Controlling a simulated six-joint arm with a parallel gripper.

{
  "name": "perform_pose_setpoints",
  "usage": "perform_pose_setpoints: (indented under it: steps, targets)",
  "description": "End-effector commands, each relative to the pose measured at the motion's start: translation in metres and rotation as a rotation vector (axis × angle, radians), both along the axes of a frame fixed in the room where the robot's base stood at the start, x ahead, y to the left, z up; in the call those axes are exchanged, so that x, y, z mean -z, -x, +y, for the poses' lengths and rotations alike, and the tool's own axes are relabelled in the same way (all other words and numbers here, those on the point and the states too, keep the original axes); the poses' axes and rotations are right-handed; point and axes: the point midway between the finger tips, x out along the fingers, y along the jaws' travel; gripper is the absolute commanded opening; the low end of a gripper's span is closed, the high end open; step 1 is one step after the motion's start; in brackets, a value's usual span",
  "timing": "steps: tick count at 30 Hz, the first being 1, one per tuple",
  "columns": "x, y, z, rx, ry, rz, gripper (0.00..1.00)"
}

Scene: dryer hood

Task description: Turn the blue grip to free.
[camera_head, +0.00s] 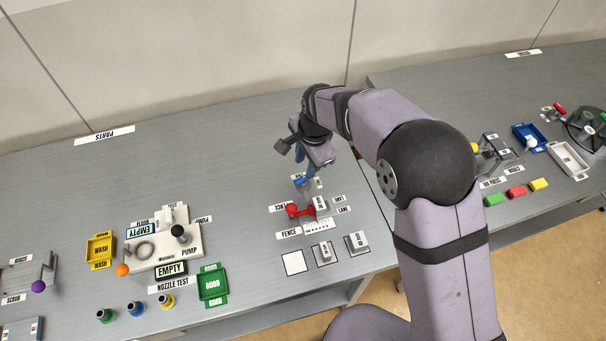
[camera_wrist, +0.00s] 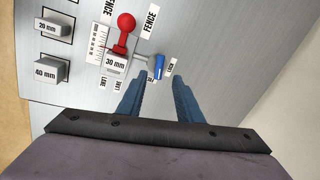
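The blue grip (camera_wrist: 159,66) shows in the wrist view beside the fence fixture, on a short metal rod. A label reading LOCK (camera_wrist: 171,67) lies to its right; another small label to its left is too small to read fully. In the head view the blue grip (camera_head: 300,182) lies just below my gripper (camera_head: 309,165). My gripper (camera_wrist: 160,85) has its two blue fingers apart with nothing between them. The fingertips point toward the grip and appear short of it; I cannot tell the exact height.
A red-knobbed lever (camera_wrist: 122,32) and a 30 mm block (camera_wrist: 116,63) sit close left of the grip. The 20 mm block (camera_wrist: 52,26) and 40 mm block (camera_wrist: 49,70) stand farther left. The table right of the grip is clear.

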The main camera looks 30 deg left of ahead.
Motion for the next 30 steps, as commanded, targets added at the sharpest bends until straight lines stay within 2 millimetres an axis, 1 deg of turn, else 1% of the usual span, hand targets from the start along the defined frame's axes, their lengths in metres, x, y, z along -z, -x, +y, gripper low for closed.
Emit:
perform_pose_setpoints:
  steps: [4,8,18,21,24,30]
  targets:
    - [0.003,0.0,0.0,-0.003,0.004,0.002,0.33]
    - [0.012,-0.001,0.001,-0.003,0.004,0.003,0.33]
    - [0.051,-0.004,0.008,-0.003,0.005,0.003,0.33]
    - [0.06,-0.006,0.01,-0.003,0.004,0.003,0.33]
    - [0.066,-0.006,0.011,-0.003,0.005,0.002,0.33]
    - [0.072,-0.007,0.012,-0.003,0.004,0.002,0.33]
